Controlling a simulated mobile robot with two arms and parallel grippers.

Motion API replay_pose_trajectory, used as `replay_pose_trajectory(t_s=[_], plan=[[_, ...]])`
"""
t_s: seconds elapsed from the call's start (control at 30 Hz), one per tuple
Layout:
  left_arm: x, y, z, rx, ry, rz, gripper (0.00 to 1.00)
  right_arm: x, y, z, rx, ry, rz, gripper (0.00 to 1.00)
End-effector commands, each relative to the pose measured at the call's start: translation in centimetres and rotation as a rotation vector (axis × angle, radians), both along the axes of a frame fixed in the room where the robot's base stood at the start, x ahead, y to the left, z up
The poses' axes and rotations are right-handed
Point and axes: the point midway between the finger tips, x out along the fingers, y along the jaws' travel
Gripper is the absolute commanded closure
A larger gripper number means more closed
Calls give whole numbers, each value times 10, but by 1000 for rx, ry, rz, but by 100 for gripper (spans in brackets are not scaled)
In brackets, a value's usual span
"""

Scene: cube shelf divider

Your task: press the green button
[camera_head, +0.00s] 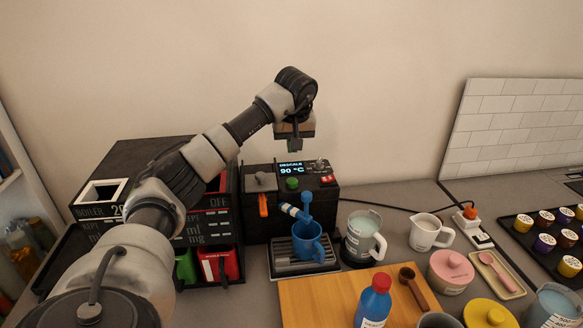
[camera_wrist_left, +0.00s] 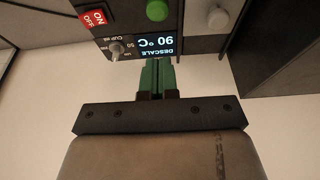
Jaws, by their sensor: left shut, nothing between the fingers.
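The green button (camera_head: 292,183) is a small round knob on the front of the black coffee machine (camera_head: 323,198), just below its lit display (camera_head: 291,169) reading "DESCALE 90 °C". In the left wrist view, which shows the panel upside down, the green button (camera_wrist_left: 157,10) is at the top edge, beyond the display (camera_wrist_left: 157,46). My left gripper (camera_head: 293,148) is above the machine's top and display, pointing down. Its green fingertips (camera_wrist_left: 157,64) are shut with nothing between them and appear apart from the button. My right gripper is not in view.
A red ON/OFF switch (camera_head: 327,179) and a dial (camera_head: 319,165) are right of the button. A blue mug (camera_head: 308,246) stands under the spout on the drip tray.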

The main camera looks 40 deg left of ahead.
Motion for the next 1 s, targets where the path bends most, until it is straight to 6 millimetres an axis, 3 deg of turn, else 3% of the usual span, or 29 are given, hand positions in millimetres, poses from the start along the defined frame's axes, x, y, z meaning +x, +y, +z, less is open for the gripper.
replay_pose_trajectory(t_s=[0.2, 0.4, 0.6, 1.0], plan=[[8, 10, -44, -3, 5, 1, 100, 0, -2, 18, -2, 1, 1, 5], [8, 11, -73, -2, 3, -1, 100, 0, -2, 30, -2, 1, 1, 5], [9, 11, -86, -2, -1, -2, 100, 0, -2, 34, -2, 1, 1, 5], [9, 11, -94, 0, 0, -1, 100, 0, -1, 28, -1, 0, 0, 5]])
